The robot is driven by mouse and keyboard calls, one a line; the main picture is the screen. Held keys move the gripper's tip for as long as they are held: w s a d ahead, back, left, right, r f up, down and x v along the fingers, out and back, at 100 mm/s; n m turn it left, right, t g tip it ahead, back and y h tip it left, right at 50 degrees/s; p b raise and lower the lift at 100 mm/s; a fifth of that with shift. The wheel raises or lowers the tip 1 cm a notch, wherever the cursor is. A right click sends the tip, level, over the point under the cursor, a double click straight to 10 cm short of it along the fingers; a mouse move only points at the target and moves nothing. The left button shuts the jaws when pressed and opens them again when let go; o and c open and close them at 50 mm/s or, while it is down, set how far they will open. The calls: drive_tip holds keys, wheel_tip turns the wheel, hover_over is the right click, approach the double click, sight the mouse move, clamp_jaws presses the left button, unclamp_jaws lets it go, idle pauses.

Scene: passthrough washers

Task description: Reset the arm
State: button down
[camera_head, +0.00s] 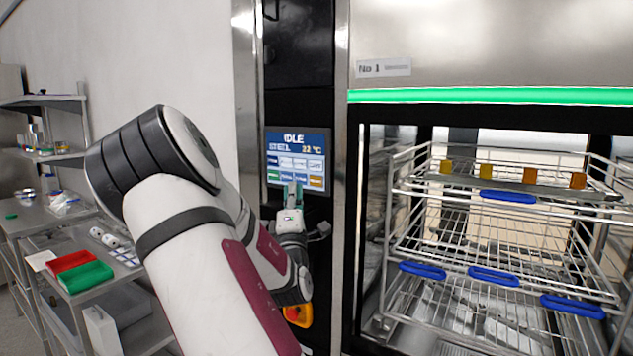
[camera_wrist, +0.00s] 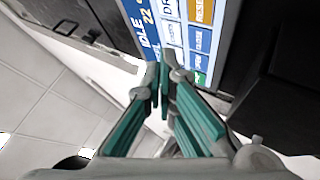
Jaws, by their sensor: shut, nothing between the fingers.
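My gripper (camera_head: 292,190) is in front of the lower part of the washer's touch screen (camera_head: 297,143), which reads IDLE, STEEL and 22 °C. In the wrist view my gripper's green-padded fingers (camera_wrist: 160,85) are together with nothing between them. Their tips overlap the edge of the screen (camera_wrist: 190,30) there; I cannot tell whether they touch it. My white and dark arm is bent and raised across the middle of the head view. It hides part of the panel below the screen.
An orange-yellow knob (camera_head: 298,315) is below my gripper. To the right the washer chamber stands open, with a wire rack (camera_head: 470,275) under a green light strip (camera_head: 490,96).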

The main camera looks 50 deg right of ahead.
idle(0.8)
drive_tip(key=w+a+f+m+g+y, duration=0.35)
drive_tip(key=f+m+y, duration=0.25)
drive_tip(key=m, duration=0.2)
drive_tip(key=s+a+f+m+y, duration=0.1)
drive_tip(key=a+y, duration=0.7)
drive_tip(key=a, duration=0.8)
drive_tip(key=s+a+g+y, duration=0.3)
drive_tip(key=s+a+y, duration=0.2)
drive_tip(key=s+a, duration=0.8)
drive_tip(key=s+a+f+g, duration=0.1)
drive_tip(key=s+a+g, duration=0.3)
drive_tip(key=s, duration=0.7)
drive_tip(key=shift+s+a+f, duration=0.25)
drive_tip(key=shift+a+f, duration=0.15)
drive_tip(key=shift+a, duration=0.8)
